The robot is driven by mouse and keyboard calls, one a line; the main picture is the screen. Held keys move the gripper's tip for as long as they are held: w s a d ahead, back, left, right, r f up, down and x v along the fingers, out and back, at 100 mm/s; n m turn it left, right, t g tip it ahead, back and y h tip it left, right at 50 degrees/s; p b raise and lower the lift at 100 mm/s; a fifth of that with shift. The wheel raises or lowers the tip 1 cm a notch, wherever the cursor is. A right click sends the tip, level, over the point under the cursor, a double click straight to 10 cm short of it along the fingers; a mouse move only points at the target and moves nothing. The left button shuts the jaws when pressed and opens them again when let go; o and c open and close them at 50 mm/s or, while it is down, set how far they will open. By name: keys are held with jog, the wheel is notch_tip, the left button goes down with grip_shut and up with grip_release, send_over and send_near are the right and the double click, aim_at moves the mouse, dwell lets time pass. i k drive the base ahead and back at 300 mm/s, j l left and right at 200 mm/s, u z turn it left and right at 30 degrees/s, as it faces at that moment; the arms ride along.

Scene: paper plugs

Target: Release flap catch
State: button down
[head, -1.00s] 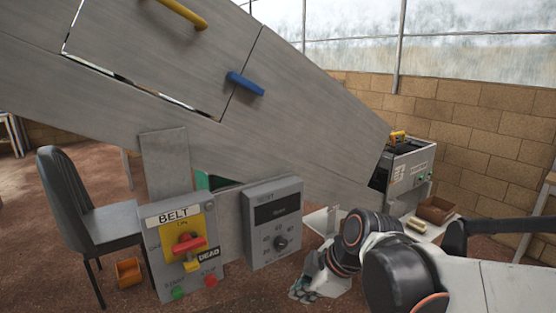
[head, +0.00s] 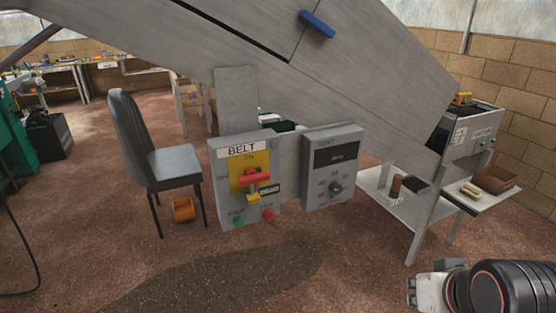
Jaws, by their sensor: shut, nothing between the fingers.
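A sloping grey metal housing (head: 365,85) runs across the top of the head view. A blue handle (head: 317,24) sits on its upper panel, beside a dark seam. I cannot tell whether this is the flap catch; no part is clearly marked as one. My gripper (head: 412,291) is at the bottom right, low over the floor and well below the housing. It is shut and empty, apart from the blue handle. The upper part of the housing lies outside the picture.
A BELT control box (head: 226,202) with a red switch and a grey dial box (head: 348,188) hang under the housing. A white side table (head: 388,205) stands right. The floor in front is open.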

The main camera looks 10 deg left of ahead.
aim_at(319, 26)
jog(key=i+j, duration=0.15)
jog(key=i, duration=0.35)
jog(key=i+j, duration=0.1)
jog(key=i, duration=0.35)
jog(key=z, duration=0.05)
